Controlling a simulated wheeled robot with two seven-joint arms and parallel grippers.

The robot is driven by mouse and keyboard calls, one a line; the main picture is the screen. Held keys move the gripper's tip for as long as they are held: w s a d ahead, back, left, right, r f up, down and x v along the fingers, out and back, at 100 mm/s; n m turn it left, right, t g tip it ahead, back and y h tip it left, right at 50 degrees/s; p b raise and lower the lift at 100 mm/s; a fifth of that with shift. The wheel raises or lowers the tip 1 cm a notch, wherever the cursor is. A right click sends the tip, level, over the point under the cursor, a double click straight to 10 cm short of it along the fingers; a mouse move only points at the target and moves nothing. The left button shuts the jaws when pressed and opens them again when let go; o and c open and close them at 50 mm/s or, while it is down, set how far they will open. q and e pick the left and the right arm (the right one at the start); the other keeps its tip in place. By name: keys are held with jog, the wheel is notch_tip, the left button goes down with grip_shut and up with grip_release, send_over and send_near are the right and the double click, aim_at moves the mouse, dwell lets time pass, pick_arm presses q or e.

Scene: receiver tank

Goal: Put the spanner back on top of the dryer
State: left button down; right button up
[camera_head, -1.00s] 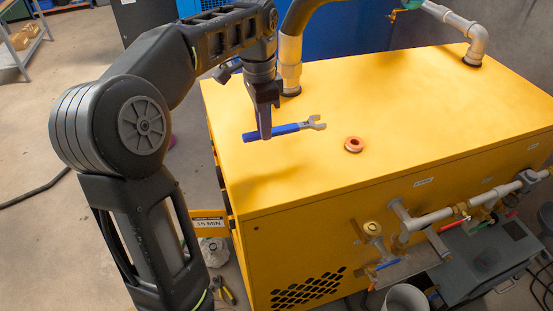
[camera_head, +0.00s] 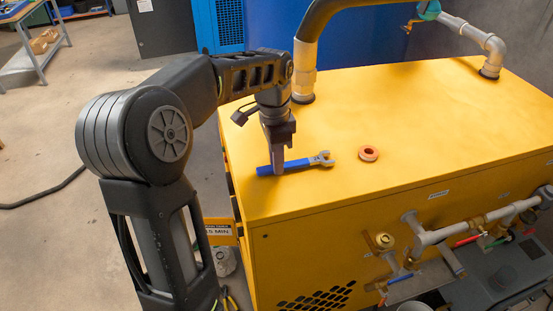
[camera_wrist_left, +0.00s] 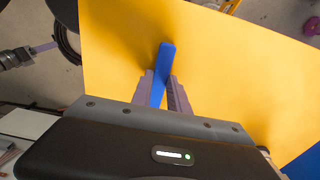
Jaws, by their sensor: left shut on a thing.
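The spanner (camera_head: 298,165) has a blue handle and a grey open-jaw head that points right. My left gripper (camera_head: 277,170) points down and is shut on the blue handle. The spanner lies about level, over the left part of the yellow dryer's flat top (camera_head: 400,110), at or very close to the surface; I cannot tell whether it touches. In the left wrist view, the blue handle (camera_wrist_left: 166,55) sticks out from between the two fingers (camera_wrist_left: 163,82), with the yellow top beyond it. The spanner's head is hidden there.
An orange-red ring (camera_head: 369,153) lies on the top, right of the spanner. A black hose in a grey fitting (camera_head: 303,83) rises at the back, and a grey elbow pipe (camera_head: 491,55) stands at the back right. Pipes and valves line the front.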

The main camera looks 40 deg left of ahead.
pick_arm(q)
jog(key=shift+f, duration=0.15)
jog(key=c, duration=1.7)
grip_release()
jog(key=shift+f, duration=0.15)
jog(key=shift+c, duration=0.2)
jog(key=o, duration=0.5)
jog(key=shift+c, duration=0.2)
jog(key=shift+r, duration=0.5)
notch_tip(320, 180, up, 7)
jog(key=shift+s+a+f, duration=0.1)
jog(key=shift+s, duration=0.05)
